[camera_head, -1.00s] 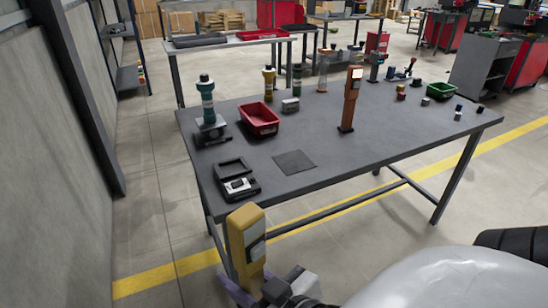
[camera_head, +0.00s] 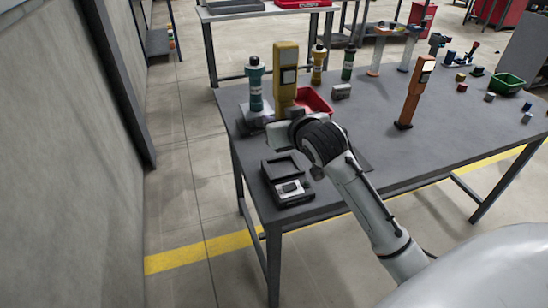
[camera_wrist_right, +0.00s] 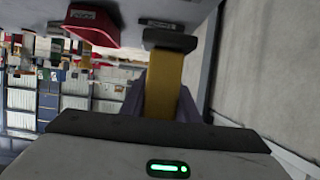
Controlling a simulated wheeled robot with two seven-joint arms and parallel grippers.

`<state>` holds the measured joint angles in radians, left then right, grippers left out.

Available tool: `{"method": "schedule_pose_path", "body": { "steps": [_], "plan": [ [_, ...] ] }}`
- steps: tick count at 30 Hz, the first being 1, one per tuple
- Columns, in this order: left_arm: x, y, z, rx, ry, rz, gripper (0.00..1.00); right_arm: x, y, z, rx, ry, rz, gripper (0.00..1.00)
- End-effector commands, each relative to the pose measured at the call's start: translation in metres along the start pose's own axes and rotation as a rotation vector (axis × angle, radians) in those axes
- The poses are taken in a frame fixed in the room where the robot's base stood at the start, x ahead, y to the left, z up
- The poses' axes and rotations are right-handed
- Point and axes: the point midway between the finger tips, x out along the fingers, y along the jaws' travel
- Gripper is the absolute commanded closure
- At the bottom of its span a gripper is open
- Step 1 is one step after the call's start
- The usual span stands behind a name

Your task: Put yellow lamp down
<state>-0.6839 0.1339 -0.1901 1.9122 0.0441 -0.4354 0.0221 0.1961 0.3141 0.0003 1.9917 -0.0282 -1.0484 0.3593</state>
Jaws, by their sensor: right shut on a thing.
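The yellow lamp (camera_head: 286,72) stands upright in my right gripper (camera_head: 284,120), over the left part of the grey table (camera_head: 440,140). The gripper's body hides its lower end in the head view. In the right wrist view the yellow post (camera_wrist_right: 163,85) sits between the purple fingers of my right gripper (camera_wrist_right: 163,100), with a dark base (camera_wrist_right: 170,40) beyond them near the tabletop. I cannot tell whether that base touches the table. My left gripper is out of view.
A teal lamp (camera_head: 255,85) stands close to the left, and a red bin (camera_head: 316,101) is close to the right. A black device (camera_head: 287,184) lies at the near left corner. An orange lamp (camera_head: 414,92) stands further right, with bare tabletop around it.

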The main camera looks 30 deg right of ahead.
Motion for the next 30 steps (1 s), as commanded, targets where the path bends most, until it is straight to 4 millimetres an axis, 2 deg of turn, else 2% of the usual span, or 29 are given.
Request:
{"method": "schedule_pose_path", "body": {
  "steps": [1,4,10,17,22,30],
  "plan": [
    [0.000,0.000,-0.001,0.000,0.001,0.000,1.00,0.002,0.003,-0.009,0.003,0.003,0.005,1.00],
    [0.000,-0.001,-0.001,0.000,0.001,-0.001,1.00,0.007,0.006,-0.008,0.005,-0.001,0.011,1.00],
    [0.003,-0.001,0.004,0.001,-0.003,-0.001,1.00,0.022,0.006,0.027,0.005,-0.004,0.012,1.00],
    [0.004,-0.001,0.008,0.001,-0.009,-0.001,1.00,0.031,0.006,0.049,0.005,-0.001,0.011,1.00],
    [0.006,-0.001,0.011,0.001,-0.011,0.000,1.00,0.040,0.006,0.072,0.004,-0.002,0.011,1.00],
    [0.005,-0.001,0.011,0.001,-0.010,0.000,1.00,0.043,0.006,0.078,0.004,0.002,0.011,1.00]
  ]
}}
